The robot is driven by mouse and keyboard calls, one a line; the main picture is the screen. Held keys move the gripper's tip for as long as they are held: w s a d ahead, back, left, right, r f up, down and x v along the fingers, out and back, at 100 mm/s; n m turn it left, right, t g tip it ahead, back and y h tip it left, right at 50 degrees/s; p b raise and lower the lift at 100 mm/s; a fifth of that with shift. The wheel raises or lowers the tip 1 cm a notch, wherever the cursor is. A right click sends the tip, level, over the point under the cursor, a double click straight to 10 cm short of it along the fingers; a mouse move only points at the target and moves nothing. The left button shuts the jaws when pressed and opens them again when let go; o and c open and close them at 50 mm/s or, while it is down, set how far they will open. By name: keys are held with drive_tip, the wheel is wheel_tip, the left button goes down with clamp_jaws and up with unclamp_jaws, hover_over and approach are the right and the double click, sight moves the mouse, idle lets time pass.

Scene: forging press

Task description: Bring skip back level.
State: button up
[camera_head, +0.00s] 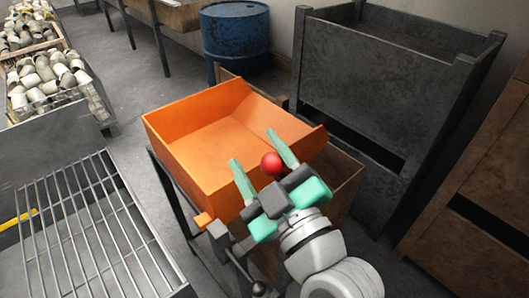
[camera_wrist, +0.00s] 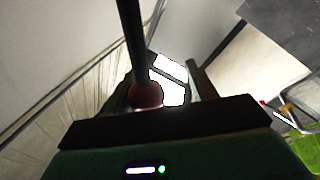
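The orange skip (camera_head: 205,141) is an empty open box on a dark stand, in the middle of the head view. I cannot tell its exact tilt from this angle. A red ball knob (camera_head: 271,163) shows at the skip's near right side. In the wrist view the red knob (camera_wrist: 147,95) sits at the end of a dark rod (camera_wrist: 133,40). My gripper (camera_head: 263,164) is open, its two green fingers spread apart. In the head view the knob appears between them, nearer the right finger; contact is not clear. The near side of the skip is partly hidden by my gripper.
A dark metal bin (camera_head: 385,95) stands close on the right, with a brown rusty box (camera_head: 490,190) beyond it. A blue drum (camera_head: 235,38) stands behind. A wire rack (camera_head: 85,225) and crates of metal parts (camera_head: 45,75) are on the left.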

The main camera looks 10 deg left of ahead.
drive_tip(key=shift+d+r, duration=0.15)
drive_tip(key=shift+s+d, duration=0.1)
drive_tip(key=p+v, duration=0.1)
drive_tip(key=v, duration=0.6)
drive_tip(key=shift+s, duration=0.15)
